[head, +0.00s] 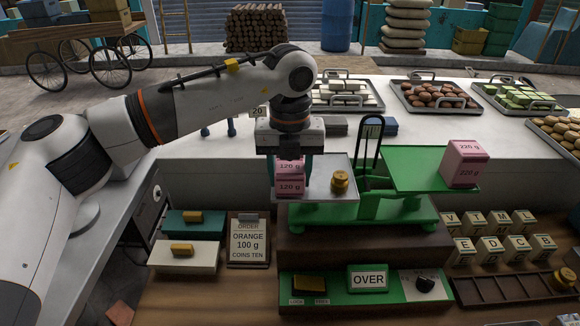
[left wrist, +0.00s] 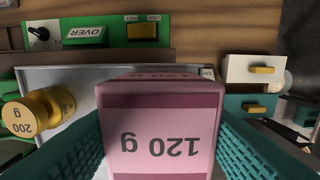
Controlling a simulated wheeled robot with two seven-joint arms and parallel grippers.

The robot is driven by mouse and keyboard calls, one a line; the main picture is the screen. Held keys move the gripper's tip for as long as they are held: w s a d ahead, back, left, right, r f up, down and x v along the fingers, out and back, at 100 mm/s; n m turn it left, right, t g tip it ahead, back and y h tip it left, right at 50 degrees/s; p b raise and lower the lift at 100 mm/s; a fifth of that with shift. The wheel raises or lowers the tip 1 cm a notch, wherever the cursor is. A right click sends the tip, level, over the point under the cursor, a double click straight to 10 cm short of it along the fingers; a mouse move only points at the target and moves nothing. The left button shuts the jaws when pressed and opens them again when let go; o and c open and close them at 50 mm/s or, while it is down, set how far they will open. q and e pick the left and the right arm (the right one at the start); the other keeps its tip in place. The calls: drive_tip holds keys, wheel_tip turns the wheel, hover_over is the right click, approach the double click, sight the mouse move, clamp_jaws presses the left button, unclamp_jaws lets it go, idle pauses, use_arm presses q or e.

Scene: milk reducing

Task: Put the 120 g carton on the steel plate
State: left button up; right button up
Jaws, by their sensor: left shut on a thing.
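The pink 120 g carton (head: 290,186) is at the left of the steel plate (head: 326,166) on the green balance scale (head: 366,208). My left gripper (head: 290,164) is shut on it from above. In the left wrist view the carton (left wrist: 160,135) sits between my teal fingers over the plate (left wrist: 45,78). I cannot tell whether its base touches the plate. A brass 200 g weight (left wrist: 38,112) stands on the plate beside it, also in the head view (head: 340,180). A pink 220 g carton (head: 464,163) stands on the green pan (head: 418,168). My right gripper is out of view.
An OVER sign (head: 367,278) stands on the green panel in front. Drawers (head: 184,254) are at left, lettered blocks (head: 490,246) at right, and trays of goods (head: 434,97) behind.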

sight(290, 167)
use_arm(q)
drive_tip(key=shift+f, duration=0.1)
drive_tip(key=shift+f+b, duration=0.15)
drive_tip(key=shift+b, duration=0.15)
drive_tip(key=o, duration=1)
drive_tip(key=shift+r+p, duration=0.4)
drive_tip(key=shift+w+r+b, duration=0.1)
drive_tip(key=shift+r+b, duration=0.2)
drive_tip(key=shift+b, duration=0.1)
wheel_tip(290, 167, up, 11)
drive_tip(key=b, duration=0.2)
drive_tip(key=shift+r, duration=0.1)
